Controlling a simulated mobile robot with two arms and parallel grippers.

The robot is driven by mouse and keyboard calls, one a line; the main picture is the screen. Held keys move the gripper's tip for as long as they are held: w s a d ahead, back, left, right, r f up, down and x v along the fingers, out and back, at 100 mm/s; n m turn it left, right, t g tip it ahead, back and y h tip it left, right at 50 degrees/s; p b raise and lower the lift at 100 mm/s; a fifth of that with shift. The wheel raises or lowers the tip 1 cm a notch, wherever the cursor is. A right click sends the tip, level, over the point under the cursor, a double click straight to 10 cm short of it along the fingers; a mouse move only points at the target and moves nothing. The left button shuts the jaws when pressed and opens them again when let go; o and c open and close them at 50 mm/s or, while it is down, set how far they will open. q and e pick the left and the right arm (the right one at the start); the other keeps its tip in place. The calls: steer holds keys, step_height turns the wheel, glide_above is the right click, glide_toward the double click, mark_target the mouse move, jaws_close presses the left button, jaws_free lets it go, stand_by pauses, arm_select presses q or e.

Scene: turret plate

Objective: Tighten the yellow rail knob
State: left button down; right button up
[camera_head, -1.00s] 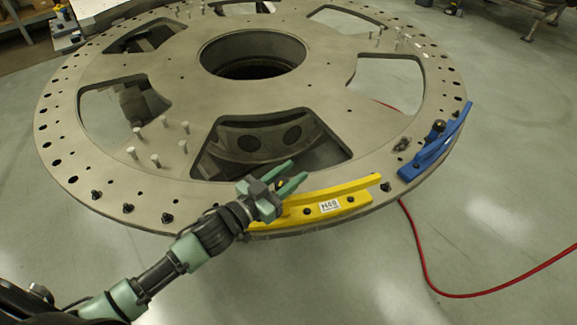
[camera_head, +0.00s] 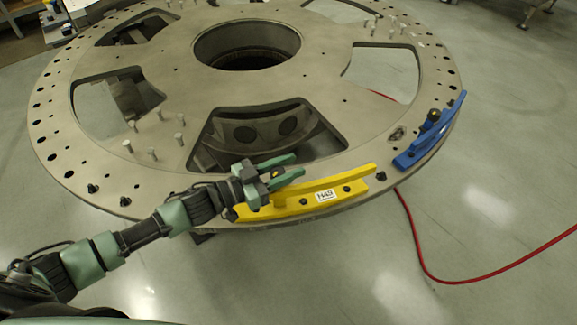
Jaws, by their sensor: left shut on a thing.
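The yellow rail (camera_head: 305,202), with a white label and dark bolts, lies along the near edge of the large grey turret plate (camera_head: 330,105). My left gripper (camera_head: 289,168) is over the left end of the rail, its green fingers pointing right. It is shut on the yellow rail knob. The fingers and palm hide nearly all of the knob, so I cannot tell how far it is screwed in. The right gripper is not in view.
A blue rail (camera_head: 422,142) with a dark knob (camera_head: 434,115) sits on the plate's right edge. Upright pins stand on the plate around large cutouts. A red hose (camera_head: 425,262) lies on the floor at right. The floor in front is mostly clear.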

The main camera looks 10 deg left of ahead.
arm_select(q)
steer(key=c, duration=1)
jaws_free()
steer(key=shift+o, duration=0.2)
steer(key=b+v, duration=0.2)
steer(key=v, duration=0.5)
steer(key=shift+s+a+f, duration=0.1)
steer(key=shift+a, duration=0.05)
steer(key=shift+s+a, duration=0.1)
